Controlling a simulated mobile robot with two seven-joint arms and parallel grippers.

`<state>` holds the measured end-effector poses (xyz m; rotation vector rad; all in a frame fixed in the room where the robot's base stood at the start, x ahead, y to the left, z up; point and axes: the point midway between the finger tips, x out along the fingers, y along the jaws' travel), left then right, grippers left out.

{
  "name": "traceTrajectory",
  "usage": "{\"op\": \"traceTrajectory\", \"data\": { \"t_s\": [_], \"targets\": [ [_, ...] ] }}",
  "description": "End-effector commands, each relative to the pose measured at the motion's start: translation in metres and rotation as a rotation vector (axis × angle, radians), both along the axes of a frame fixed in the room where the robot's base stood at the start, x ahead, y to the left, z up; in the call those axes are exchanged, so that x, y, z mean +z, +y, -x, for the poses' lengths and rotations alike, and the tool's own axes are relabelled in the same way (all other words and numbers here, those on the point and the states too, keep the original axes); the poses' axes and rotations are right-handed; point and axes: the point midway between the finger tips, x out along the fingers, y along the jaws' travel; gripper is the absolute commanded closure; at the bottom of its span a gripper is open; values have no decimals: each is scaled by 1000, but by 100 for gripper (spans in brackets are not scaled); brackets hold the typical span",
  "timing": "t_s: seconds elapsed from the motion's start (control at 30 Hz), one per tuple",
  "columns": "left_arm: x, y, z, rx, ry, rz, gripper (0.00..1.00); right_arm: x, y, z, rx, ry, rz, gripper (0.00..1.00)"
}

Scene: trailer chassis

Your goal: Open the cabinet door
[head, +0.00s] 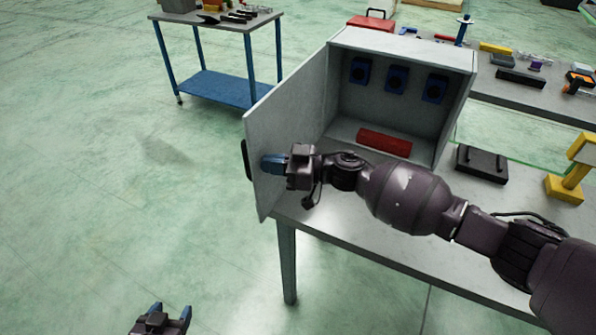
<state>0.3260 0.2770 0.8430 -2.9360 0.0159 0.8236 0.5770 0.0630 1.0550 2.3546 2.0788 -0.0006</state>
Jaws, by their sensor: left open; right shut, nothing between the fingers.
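The grey cabinet (400,47) stands on the workbench. Its door (290,118) is swung wide open to the left, and the inside shows. The dark door handle (247,159) is on the door's outer face near its free edge. My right gripper (268,164) is shut and empty, with its blue fingers at the inner face of the door near the free edge. I cannot tell whether they touch it. My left gripper (171,311) is open and empty, low at the bottom left, away from the cabinet.
Inside the cabinet are blue holders (396,79) on the back wall and a red block (384,142) on its floor. A black case (482,164) and a yellow stand (566,186) are on the workbench (400,255). A blue cart (222,90) stands behind; the left floor is clear.

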Motion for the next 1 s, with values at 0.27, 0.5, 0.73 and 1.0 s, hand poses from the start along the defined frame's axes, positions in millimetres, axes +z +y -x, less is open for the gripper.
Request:
{"op": "traceTrajectory", "data": {
  "t_s": [0.27,0.5,0.73,1.0],
  "targets": [
    [-5,0,3,2,6,0,40,0,65,-29,-86,2,-2,100],
    [-6,-1,0,1,2,1,40,0,97,-52,-200,1,-1,100],
    [-5,-1,-3,-2,-6,1,40,0,112,-65,-257,1,0,100],
    [-5,-1,-4,-2,-9,1,40,0,116,-69,-273,0,0,100]
  ]
}}
